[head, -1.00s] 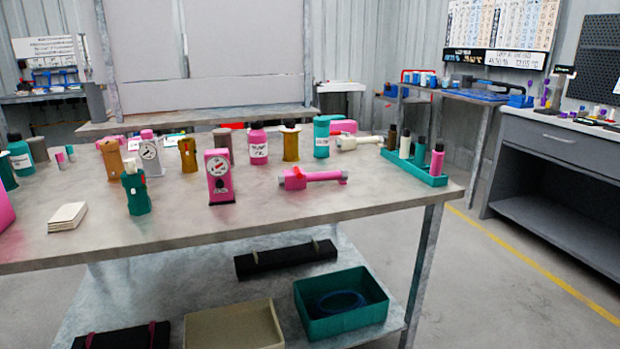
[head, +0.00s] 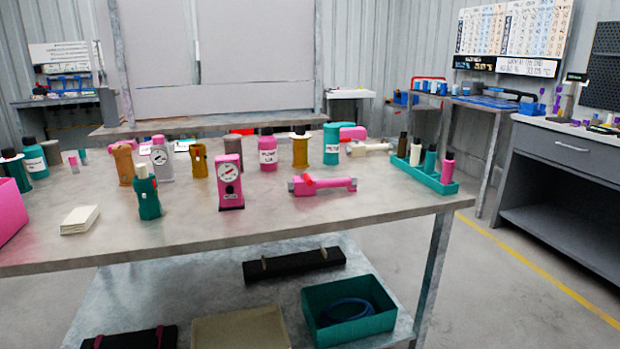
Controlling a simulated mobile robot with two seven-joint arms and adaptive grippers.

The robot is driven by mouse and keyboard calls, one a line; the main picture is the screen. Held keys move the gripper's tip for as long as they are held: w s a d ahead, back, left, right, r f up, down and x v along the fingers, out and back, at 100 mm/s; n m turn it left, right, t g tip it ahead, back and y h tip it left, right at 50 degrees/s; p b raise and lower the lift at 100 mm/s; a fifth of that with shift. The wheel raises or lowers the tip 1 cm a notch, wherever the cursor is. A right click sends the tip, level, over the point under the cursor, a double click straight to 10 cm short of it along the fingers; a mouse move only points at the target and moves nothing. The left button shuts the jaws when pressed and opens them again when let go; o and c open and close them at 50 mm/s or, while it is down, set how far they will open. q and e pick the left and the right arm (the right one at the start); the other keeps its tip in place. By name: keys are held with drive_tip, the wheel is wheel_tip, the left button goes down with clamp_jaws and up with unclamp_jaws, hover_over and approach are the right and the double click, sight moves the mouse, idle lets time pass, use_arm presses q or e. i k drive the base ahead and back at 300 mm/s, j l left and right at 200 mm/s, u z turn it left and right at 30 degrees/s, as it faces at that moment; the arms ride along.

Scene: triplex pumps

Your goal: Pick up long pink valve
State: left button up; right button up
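The long pink valve (head: 325,185) lies on its side on the metal workbench (head: 330,215), right of the table's middle and near the front. It has a red handle on top and a grey end at the left. It lies apart from its neighbours, with the pink gauge (head: 229,183) standing upright to its left. Neither of my grippers shows in the head view.
A teal rack (head: 430,178) with several small bottles stands at the table's right end. A teal bottle (head: 147,194) and a white stack (head: 80,219) stand further left. Pink and amber containers stand behind the valve. A teal bin (head: 345,310) sits on the lower shelf. The tabletop before the valve is clear.

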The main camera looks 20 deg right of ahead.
sight(297, 185)
drive_tip(key=i+l, duration=1.35)
